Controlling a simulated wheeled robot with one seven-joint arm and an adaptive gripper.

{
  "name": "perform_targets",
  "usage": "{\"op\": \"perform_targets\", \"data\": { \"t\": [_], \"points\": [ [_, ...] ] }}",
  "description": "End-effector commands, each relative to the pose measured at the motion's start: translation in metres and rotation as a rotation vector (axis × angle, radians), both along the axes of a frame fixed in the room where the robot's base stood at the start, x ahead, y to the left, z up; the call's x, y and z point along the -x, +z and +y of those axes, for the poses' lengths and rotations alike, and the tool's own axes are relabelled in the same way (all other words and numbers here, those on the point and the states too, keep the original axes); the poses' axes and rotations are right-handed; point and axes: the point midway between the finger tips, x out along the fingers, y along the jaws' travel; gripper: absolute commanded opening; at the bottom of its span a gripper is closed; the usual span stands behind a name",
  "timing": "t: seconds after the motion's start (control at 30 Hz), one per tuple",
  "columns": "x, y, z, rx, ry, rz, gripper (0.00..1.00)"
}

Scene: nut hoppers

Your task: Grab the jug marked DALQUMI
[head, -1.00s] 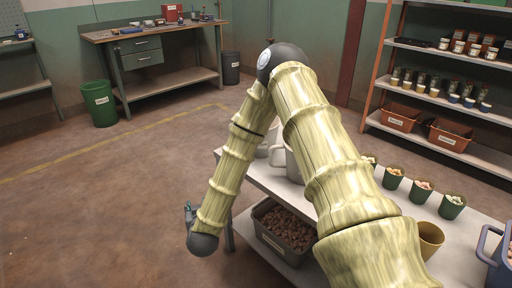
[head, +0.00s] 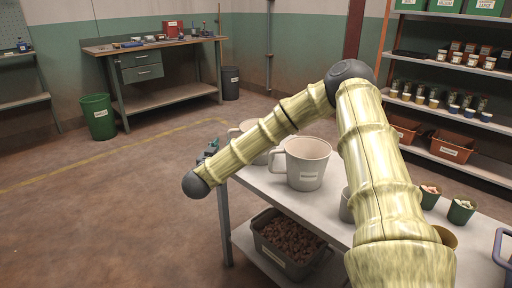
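A large pale grey jug (head: 308,166) stands upright on the white table (head: 272,187), its handle to the left and a small label on its front, too small to read. A second pale jug (head: 244,131) stands behind and left of it, partly hidden by my arm; no label of it can be read. I cannot tell which jug is marked DALQUMI. My gripper (head: 208,151) shows only as a small dark teal piece beyond my wrist, left of the jugs and apart from the front one. Its fingers are mostly hidden, so its opening cannot be seen.
A dark bin of brown nuts (head: 290,241) is on the table's lower shelf. Green cups (head: 461,210), a tan cup (head: 446,236) and a blue-grey container (head: 503,250) stand at the right. A grey cup (head: 346,205) is partly behind my arm. The floor at left is clear.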

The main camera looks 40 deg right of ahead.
Motion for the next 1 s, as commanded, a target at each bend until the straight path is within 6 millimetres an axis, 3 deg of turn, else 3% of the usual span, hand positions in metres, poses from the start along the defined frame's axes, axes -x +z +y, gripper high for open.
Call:
{"op": "perform_targets", "data": {
  "t": [0.53,0.87,0.9,1.0],
  "points": [
    [-0.026,0.0,-0.046,-0.001,0.0,-0.001,0.37],
    [-0.03,0.002,-0.051,0.001,0.002,0.001,0.37],
    [-0.03,0.002,-0.051,0.001,0.002,0.001,0.35],
    [-0.03,0.002,-0.051,0.001,0.002,0.001,0.17]
  ]
}}
